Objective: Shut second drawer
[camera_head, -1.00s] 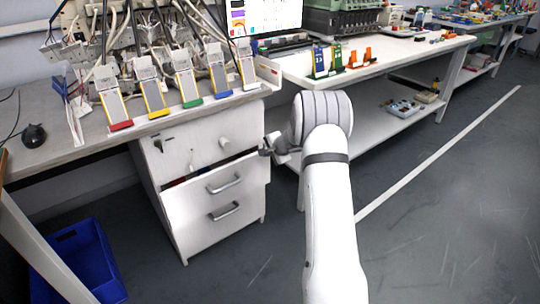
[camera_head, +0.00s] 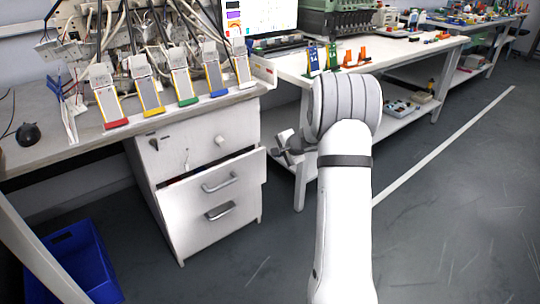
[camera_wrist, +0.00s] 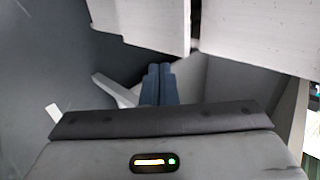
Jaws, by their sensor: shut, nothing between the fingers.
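The white drawer cabinet (camera_head: 150,165) stands under the left bench.
A blue bin (camera_head: 75,262) stands on the floor at the left. The left bench (camera_head: 60,140) carries several coloured holders and a mouse. A white table (camera_head: 300,75) with a lower shelf is behind my arm. The floor right of my arm is clear.

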